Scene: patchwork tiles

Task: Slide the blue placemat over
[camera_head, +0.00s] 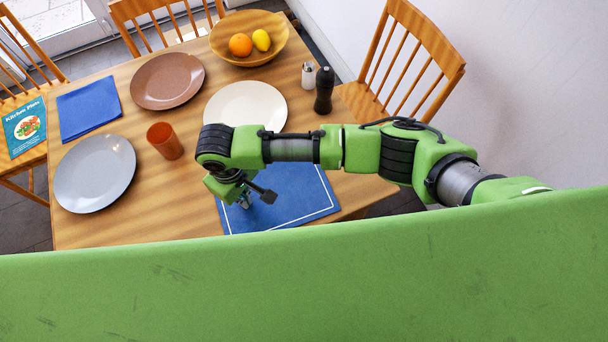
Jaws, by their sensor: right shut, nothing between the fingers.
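The blue placemat (300,200) with a thin white border line lies flat on the near right part of the wooden table. My right arm reaches in from the right and covers its far part. My right gripper (244,202) points down over the placemat's left part, with its fingers shut and empty. I cannot tell whether the fingertips touch the mat. My left gripper is not in view.
The wooden table (200,215) holds a grey plate (95,173), a brown plate (167,81), a cream plate (245,104), an orange cup (165,141), a fruit bowl (249,52), shakers (324,90) and a folded blue cloth (88,108). Bare wood lies left of the placemat. Chairs surround the table.

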